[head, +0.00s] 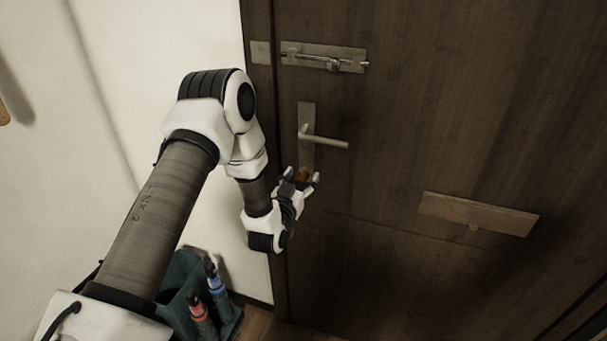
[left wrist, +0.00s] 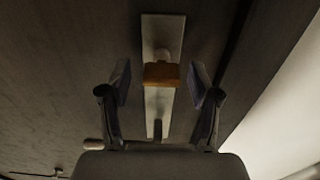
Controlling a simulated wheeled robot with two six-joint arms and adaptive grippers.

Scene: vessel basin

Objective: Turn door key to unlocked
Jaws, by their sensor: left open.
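The door key shows in the left wrist view as a brown-orange block (left wrist: 161,75) on the metal lock plate (left wrist: 163,30). In the head view the key (head: 301,174) shows small and partly hidden by my gripper, at the lower end of the plate (head: 307,115) below the door handle (head: 328,141). My left gripper (head: 301,181) is open at the key; in the left wrist view its fingers (left wrist: 161,92) stand on either side of the key, with gaps between. Whether the fingertips reach past the key is hard to tell. My right gripper is not in view.
The dark wooden door (head: 440,100) carries a slide bolt (head: 325,57) above the handle and a mail-slot plate (head: 478,213) at the right. A green holder (head: 183,283) with several bottle-like items stands on the floor by the white wall (head: 140,60).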

